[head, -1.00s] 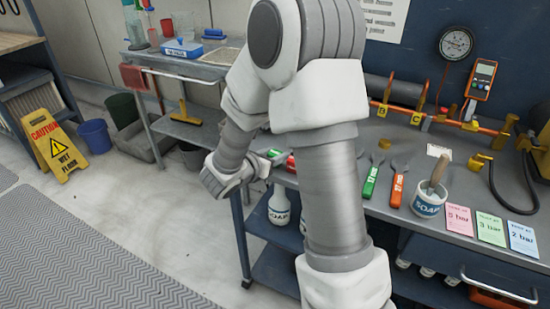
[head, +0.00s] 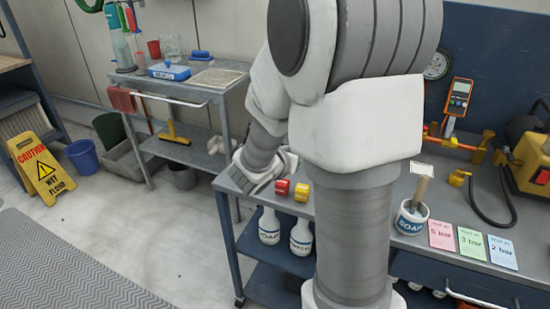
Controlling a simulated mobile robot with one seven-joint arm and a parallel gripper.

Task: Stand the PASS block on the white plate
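I cannot read a PASS mark on either. My arm hides the middle of the bench.
A soap pot (head: 409,222) with a brush and several coloured pressure cards (head: 471,243) occupy the bench's right front. A gauge (head: 437,65) and an orange meter (head: 459,95) stand behind.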

